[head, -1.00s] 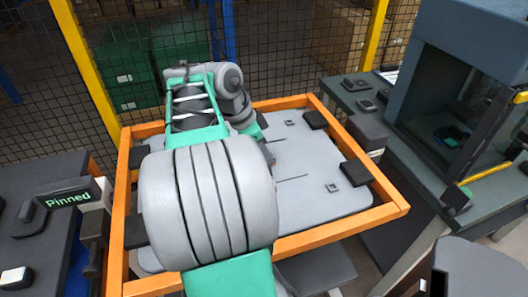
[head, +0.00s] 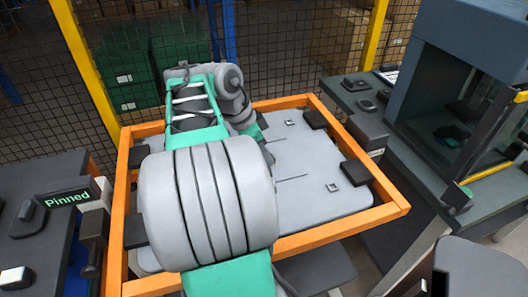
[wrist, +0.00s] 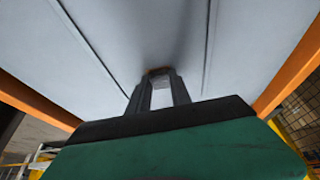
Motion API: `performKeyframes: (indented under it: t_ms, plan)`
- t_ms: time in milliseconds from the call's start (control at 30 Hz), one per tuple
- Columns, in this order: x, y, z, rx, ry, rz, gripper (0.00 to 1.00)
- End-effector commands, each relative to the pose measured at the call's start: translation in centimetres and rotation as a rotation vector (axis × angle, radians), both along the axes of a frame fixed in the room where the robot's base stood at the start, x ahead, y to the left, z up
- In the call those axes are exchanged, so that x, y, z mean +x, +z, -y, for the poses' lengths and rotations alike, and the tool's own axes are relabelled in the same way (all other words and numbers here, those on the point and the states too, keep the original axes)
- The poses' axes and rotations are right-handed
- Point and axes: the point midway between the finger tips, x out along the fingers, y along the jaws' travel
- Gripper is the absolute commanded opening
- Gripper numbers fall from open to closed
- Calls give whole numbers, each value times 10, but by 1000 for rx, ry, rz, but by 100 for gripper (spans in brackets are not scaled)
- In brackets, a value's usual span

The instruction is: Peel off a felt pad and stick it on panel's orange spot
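The grey panel (head: 315,165) lies in an orange frame (head: 270,238) in the head view, and my arm reaches over its left part. My gripper is hidden behind my arm there. In the wrist view my gripper (wrist: 159,74) points at the pale panel face (wrist: 250,50), its two dark fingers upright with a light gap between them. A small brown-orange patch (wrist: 158,71) shows at the fingertips, at or very near the panel. I cannot tell whether it is a felt pad between the fingers or the orange spot. No loose felt pad is clearly seen.
Black clamps (head: 355,173) hold the panel edges. A sign reading "Pinned" (head: 67,199) stands at the left bench. A dark cabinet (head: 455,70) and bench stand at the right. A mesh fence with yellow posts (head: 375,35) closes the back.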

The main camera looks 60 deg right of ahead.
Motion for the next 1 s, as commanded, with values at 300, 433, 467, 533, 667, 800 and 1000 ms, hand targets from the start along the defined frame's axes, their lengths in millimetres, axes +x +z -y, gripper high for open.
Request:
performKeyframes:
  t_ms: [300, 433, 467, 533, 667, 800, 1000]
  plan:
    - [0, -1, 0, 2, 0, -2, 50]
    - [0, -1, 0, 1, 1, -1, 50]
    - [0, -1, 0, 1, 1, -1, 50]
    - [0, 0, 0, 1, 1, -1, 50]
    - [4, 14, -3, -2, 2, 0, 50]
    - [13, 43, -11, 0, 2, 0, 50]
    - [21, 70, -20, 1, 1, -1, 50]
